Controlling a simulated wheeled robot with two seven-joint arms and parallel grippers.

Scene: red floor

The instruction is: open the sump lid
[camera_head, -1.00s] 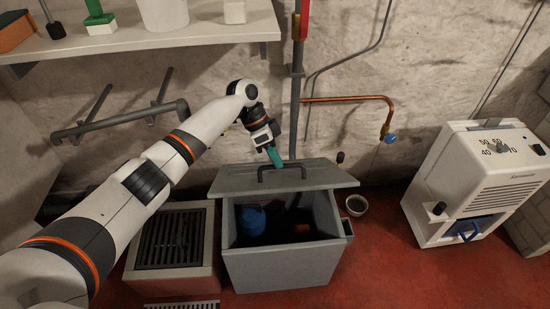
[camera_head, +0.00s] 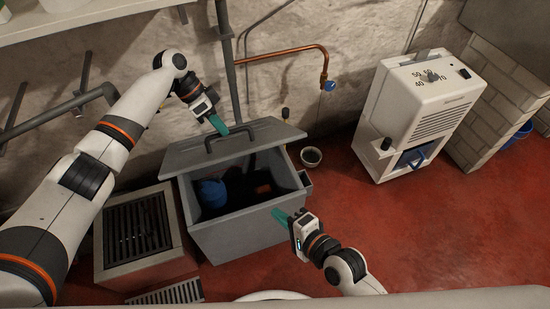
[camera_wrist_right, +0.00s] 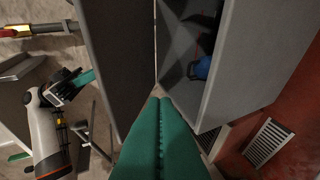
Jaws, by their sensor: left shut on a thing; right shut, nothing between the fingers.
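The grey sump lid (camera_head: 275,133) is raised at the back of the grey sump box (camera_head: 250,235), and the box's front opening shows. Inside is a blue rounded thing (camera_head: 211,192). My left gripper (camera_head: 219,126) is shut on the black lid handle (camera_head: 240,131). My right gripper (camera_head: 281,215) is shut and empty at the box's front right rim. In the right wrist view its green fingers (camera_wrist_right: 159,105) are together, with the lid's dark panel (camera_wrist_right: 115,60) to the left and the box (camera_wrist_right: 250,60) to the right. Whether they touch the box is unclear.
A grated drain block (camera_head: 137,225) stands close left of the box. A small bowl (camera_head: 311,156) lies on the floor to its right. A white dehumidifier (camera_head: 415,110) stands further right. A copper pipe (camera_head: 285,52) runs along the wall behind.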

